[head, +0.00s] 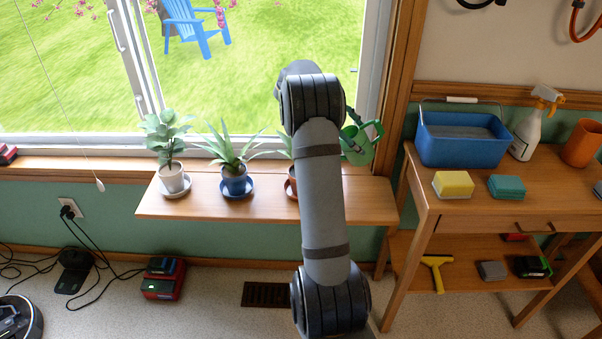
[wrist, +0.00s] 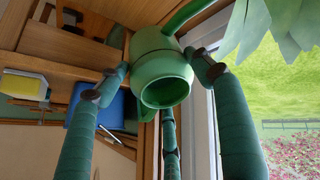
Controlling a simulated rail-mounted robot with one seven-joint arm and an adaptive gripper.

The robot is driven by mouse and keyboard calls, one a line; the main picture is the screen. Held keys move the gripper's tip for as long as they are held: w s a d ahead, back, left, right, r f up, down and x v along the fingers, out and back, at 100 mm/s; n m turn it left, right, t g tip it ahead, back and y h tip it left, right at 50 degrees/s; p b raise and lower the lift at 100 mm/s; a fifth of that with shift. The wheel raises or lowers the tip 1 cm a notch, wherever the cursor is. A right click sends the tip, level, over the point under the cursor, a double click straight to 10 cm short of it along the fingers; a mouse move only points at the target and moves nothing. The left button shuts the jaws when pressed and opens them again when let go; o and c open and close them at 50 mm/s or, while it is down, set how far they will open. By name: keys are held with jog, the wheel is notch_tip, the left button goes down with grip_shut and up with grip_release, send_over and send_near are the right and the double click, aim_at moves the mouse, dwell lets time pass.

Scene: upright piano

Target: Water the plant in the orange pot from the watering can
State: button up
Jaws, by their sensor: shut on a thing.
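The green watering can (head: 358,150) shows at the right end of the window shelf, partly behind my arm. In the wrist view, the can (wrist: 158,62) has its round opening facing the camera and its spout running to the upper right. My gripper (wrist: 160,78) is shut on the can, with fingers at its sides. The orange pot (head: 291,187) shows only as a sliver left of my arm; a few leaves (head: 284,146) stick out above it. Large green leaves (wrist: 275,28) are close to the spout in the wrist view. I see no water.
A white pot (head: 172,180) and a blue pot (head: 236,184) with plants stand left on the shelf (head: 205,208). The window (head: 90,60) is behind. A wooden table (head: 470,215) at the right carries a blue tub (head: 458,150), sponges and a spray bottle (head: 528,130).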

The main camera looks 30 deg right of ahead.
aim_at(365, 140)
jog(key=shift+s+d+f+m+y+p, duration=0.15)
jog(key=shift+d+f+y+p, duration=0.1)
jog(key=shift+f+y+p, duration=0.3)
jog(key=shift+d+f+m+y+p, duration=0.15)
jog(key=shift+d+f+y+p, duration=0.15)
jog(key=shift+f+y, duration=0.3)
notch_tip(365, 140, down, 3)
jog(key=t+y+p, duration=0.1)
jog(key=y+p, duration=0.1)
jog(key=p, duration=0.1)
jog(key=shift+a+y, duration=0.1)
jog(key=shift+y, duration=0.25)
jog(key=shift+a+f+y+p, duration=0.15)
jog(key=shift+f+y+p, duration=0.15)
jog(key=shift+f, duration=0.2)
jog(key=d+r+p, duration=0.2)
jog(key=s+d+r+p, duration=0.1)
jog(key=d+r+p, duration=0.1)
jog(key=shift+r+p, duration=0.25)
jog(key=shift+p, duration=0.15)
jog(key=shift+s+d+r+p, duration=0.1)
jog(key=shift+d+r+p, duration=0.2)
jog(key=shift+d, duration=0.15)
